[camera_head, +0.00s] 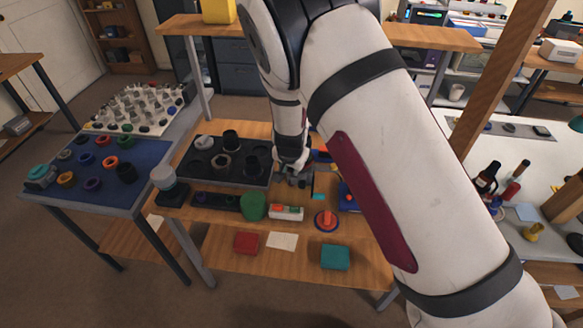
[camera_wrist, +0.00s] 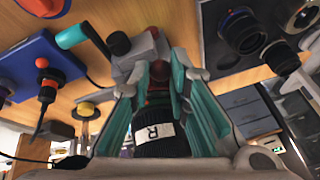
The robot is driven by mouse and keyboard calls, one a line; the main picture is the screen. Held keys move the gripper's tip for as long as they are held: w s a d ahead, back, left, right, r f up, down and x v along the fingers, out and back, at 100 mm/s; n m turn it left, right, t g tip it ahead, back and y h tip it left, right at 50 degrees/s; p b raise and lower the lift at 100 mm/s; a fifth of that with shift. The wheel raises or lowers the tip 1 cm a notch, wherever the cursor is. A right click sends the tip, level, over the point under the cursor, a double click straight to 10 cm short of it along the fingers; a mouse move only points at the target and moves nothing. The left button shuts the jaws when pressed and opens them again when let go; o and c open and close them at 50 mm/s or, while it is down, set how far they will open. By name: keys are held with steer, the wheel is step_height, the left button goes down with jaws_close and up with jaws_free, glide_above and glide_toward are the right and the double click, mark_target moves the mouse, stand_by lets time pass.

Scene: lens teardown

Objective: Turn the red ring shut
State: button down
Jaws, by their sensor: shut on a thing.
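The red ring (camera_wrist: 158,86) shows as a dark red band between my fingertips in the wrist view, partly covered by the teal finger pads. It sits on a lens with a black ribbed barrel (camera_wrist: 163,148) and a white label marked R, nearer my palm. Beyond is a grey clamp (camera_wrist: 140,58) with a teal handle. My gripper (camera_wrist: 158,75) is closed around the red ring. In the head view, my gripper (camera_head: 291,160) is over the bench by the grey clamp (camera_head: 297,181); the ring is hidden there. I cannot tell how far the ring is turned.
A black tray (camera_head: 215,172) with round parts lies left of the clamp. A green round thing (camera_head: 253,206), a red disc (camera_head: 325,220) and a blue block (camera_head: 348,199) stand near it. A blue mat (camera_head: 110,190) with coloured rings is further left. Bare wood shows between items.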

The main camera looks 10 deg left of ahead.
steer(key=shift+a+r, duration=0.1)
steer(key=shift+a, duration=0.05)
steer(key=c, duration=1.5)
jaws_free()
steer(key=shift+v, duration=5.95)
